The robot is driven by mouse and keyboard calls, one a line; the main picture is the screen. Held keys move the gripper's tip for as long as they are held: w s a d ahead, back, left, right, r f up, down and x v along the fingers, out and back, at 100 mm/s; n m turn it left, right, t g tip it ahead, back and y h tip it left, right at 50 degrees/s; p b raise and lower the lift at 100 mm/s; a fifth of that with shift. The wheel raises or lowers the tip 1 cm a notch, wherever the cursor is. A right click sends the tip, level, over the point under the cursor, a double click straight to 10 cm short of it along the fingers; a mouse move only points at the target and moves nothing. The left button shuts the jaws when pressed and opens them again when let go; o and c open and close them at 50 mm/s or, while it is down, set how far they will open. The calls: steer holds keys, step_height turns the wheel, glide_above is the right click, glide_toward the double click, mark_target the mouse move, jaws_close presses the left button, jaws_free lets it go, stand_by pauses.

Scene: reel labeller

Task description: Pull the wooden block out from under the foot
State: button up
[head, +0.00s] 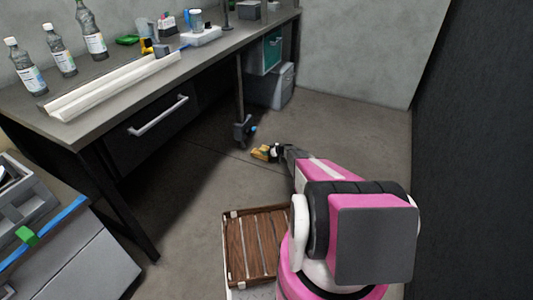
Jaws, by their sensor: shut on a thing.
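My gripper (272,151) is low over the floor, at the end of my pink arm, just right of the table's thin leg. It is shut on a small yellow-brown piece, which looks like the wooden block (261,153); dark parts of the gripper cover some of it. The foot (242,131) is a dark grey piece at the bottom of the thin leg, with a small blue part on its right side. The block appears in front and to the right of the foot, with a small gap between them. Whether the block touches the floor is hard to tell.
The grey workbench (185,75) carries bottles, white rails and small items. A grey bin (270,88) stands under its far end. A slatted brown crate (228,245) is near my base. A dark wall (470,150) bounds the right; the concrete floor (350,125) between is clear.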

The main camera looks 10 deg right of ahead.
stand_by(0.3)
steer(key=o, duration=1.1)
